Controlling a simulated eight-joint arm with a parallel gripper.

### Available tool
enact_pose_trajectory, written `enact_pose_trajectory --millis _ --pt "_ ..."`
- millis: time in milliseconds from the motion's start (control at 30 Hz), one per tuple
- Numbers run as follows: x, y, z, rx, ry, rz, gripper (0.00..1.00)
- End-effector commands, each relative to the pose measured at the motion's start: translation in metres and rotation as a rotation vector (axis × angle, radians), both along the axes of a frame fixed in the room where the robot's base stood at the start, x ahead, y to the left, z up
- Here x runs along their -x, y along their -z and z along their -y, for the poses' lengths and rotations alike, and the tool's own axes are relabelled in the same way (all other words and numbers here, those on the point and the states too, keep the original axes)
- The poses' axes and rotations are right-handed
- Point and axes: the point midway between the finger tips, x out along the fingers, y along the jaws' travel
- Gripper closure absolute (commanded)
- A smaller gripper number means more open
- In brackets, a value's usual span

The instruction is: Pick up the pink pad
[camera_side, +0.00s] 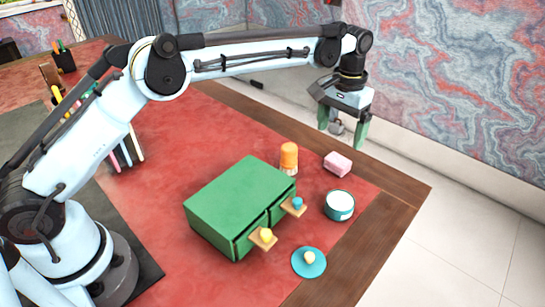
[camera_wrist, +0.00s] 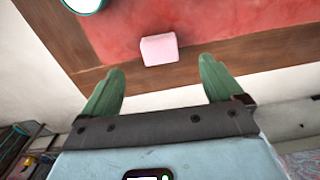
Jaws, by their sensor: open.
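The pink pad (camera_side: 337,164) is a small block lying near the edge of the desk, on the red leather beside the wooden border. In the wrist view the pink pad (camera_wrist: 159,49) lies beyond my fingertips, roughly between them sideways. My gripper (camera_side: 343,132) is open and empty, in the air above and behind the pad in the side view. Its two green fingers stand wide apart in the wrist view (camera_wrist: 161,82). Nothing is between the fingers.
An orange-topped bottle (camera_side: 289,157) stands left of the pad. A white-topped teal container (camera_side: 339,205) is in front of it. A green drawer box (camera_side: 240,205) has small drawers pulled out. A teal dish (camera_side: 308,262) holds a small yellowish object. The wooden desk edge (camera_side: 405,188) is close.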

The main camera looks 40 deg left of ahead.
Motion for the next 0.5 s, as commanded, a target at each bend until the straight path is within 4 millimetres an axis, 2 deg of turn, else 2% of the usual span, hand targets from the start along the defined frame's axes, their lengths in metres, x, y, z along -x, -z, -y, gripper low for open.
enact_pose_trajectory --millis 133,367,500 --pt "0.000 0.024 0.000 0.000 0.000 0.001 0.06" --pt "0.000 0.040 0.000 0.000 0.000 0.001 0.06" --pt "0.002 0.057 0.001 0.000 0.000 0.001 0.06"
